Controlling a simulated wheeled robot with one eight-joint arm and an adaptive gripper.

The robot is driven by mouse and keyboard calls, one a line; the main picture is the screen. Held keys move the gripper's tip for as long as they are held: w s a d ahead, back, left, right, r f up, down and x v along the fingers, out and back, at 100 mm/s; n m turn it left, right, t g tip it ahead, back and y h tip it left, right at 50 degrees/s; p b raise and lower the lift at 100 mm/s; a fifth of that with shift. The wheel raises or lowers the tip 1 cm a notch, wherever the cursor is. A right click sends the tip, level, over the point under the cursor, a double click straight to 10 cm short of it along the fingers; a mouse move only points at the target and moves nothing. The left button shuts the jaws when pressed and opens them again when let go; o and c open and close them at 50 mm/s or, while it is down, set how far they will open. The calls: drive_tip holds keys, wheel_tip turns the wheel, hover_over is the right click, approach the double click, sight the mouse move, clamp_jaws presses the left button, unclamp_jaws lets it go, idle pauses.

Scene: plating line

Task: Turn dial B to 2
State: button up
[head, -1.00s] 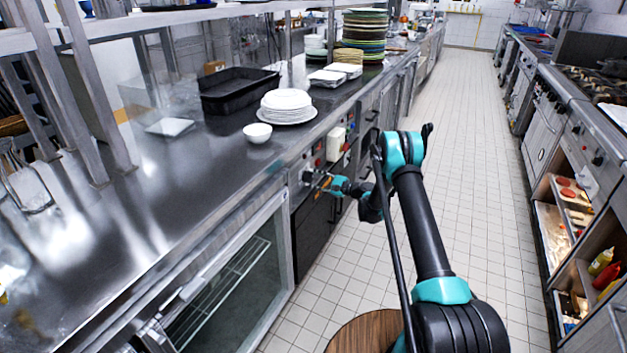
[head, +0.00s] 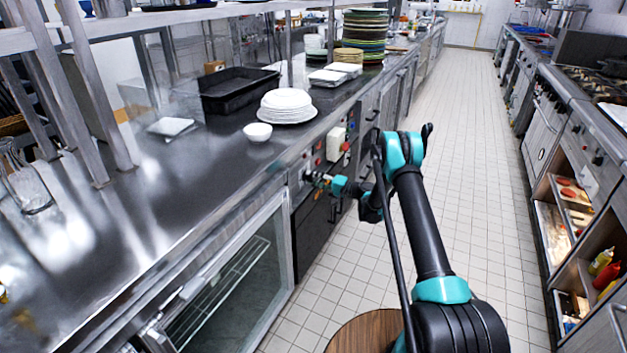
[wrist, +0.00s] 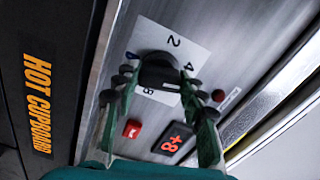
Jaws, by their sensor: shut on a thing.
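A black dial (wrist: 158,72) sits on a white label plate on the steel panel. In the wrist view the numbers 2, 4 and 8 show around it; no letter B is readable. My gripper (wrist: 160,80) has its green fingers on either side of the dial and is shut on it. The fingers cover parts of the label, and I cannot tell where the dial points. In the head view my gripper (head: 314,177) is at the counter's front panel, hiding most of the dial.
A red button (wrist: 132,129) and a red-lit display (wrist: 172,143) are beside the dial. A "HOT CUPBOARD" sign (wrist: 38,105) is at the left. White plates (head: 287,105) and a bowl (head: 257,132) stand on the counter above. The aisle floor is clear.

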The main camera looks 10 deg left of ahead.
drive_tip(key=n, duration=0.4)
drive_tip(key=shift+f+n, duration=0.15)
drive_tip(key=shift+n, duration=0.25)
drive_tip(key=n, duration=0.3)
drive_tip(key=shift+n, duration=0.3)
drive_tip(key=n, duration=0.7)
drive_tip(key=o, duration=1.2)
drive_tip(key=shift+c, duration=0.2)
drive_tip(key=shift+d, duration=0.1)
drive_tip(key=v, duration=1.2)
